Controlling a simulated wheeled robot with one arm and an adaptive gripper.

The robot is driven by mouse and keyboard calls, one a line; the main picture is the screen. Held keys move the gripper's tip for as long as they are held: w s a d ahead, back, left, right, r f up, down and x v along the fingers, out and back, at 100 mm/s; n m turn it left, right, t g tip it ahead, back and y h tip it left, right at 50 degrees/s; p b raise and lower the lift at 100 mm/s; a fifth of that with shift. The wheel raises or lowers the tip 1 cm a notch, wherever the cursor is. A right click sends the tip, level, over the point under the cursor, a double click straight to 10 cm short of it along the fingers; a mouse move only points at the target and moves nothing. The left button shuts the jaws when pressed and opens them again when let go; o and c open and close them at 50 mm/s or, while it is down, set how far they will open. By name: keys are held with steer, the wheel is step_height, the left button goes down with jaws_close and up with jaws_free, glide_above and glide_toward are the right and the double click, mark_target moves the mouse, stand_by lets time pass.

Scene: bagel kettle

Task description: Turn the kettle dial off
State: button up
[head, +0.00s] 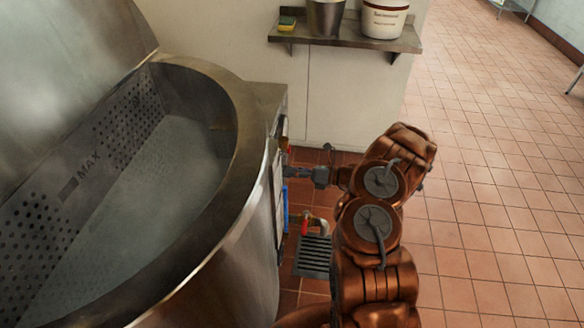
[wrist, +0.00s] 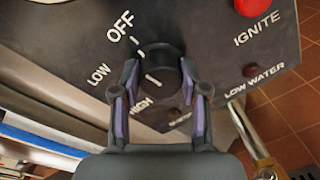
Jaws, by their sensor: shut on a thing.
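The kettle (head: 215,245) is a large steel vessel with its lid up, at the left in the head view. Its black control panel (wrist: 215,30) fills the upper wrist view, printed OFF, LOW and HIGH around a round black dial (wrist: 156,54). A white line on the dial shows on the side nearer HIGH, away from the OFF print. A separate white tick lies between the dial and OFF. My gripper (wrist: 158,82) is shut on the dial, with one purple-padded finger on each side. In the head view it reaches the kettle's right side; the dial is hidden there.
A red IGNITE button (wrist: 248,7) and a LOW WATER light (wrist: 249,70) are on the same panel. A drain grate (head: 313,256) is on the floor beside the kettle. A wall shelf (head: 345,40) holds containers. Open tiled floor lies to the right.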

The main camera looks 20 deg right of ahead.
steer(key=shift+m, duration=0.5)
steer(key=shift+p, duration=0.3)
steer(key=o, duration=1.1)
steer(key=shift+o, duration=0.2)
steer(key=shift+d, duration=0.1)
steer(key=v, duration=1.1)
steer(key=shift+s+d, duration=0.2)
steer(key=shift+d, duration=0.15)
